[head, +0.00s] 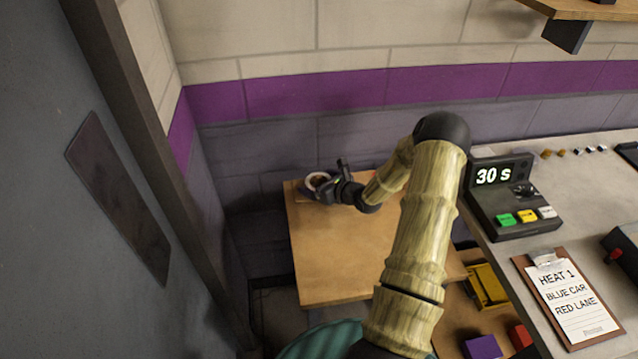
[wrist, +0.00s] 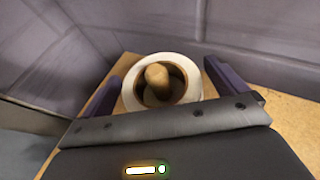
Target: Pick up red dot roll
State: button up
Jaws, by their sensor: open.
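A pale roll (head: 318,180) stands at the far left corner of the small wooden table (head: 335,265). In the wrist view the roll (wrist: 194,84) is a white ring around a brown core or peg (wrist: 158,78); I see no red dot on it. My gripper (head: 328,180) is at the roll in the head view and partly hides it. In the wrist view its dark fingers (wrist: 166,82) are open, one on each side of the roll. I cannot tell whether they touch it.
The wall is close behind and left of the table. At right, a counter (head: 590,190) holds a timer reading "30 s" (head: 500,195) and a clipboard (head: 568,298). Below are a yellow bin (head: 488,285), a purple box (head: 482,347) and a red one (head: 520,337). The small table's front is clear.

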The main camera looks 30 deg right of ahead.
dwell(0.5)
jog(key=c, duration=1.1)
jog(key=shift+r, duration=0.1)
notch_tip(320, 180, up, 10)
jog(key=shift+f+b, duration=0.1)
jog(key=shift+b, duration=0.3)
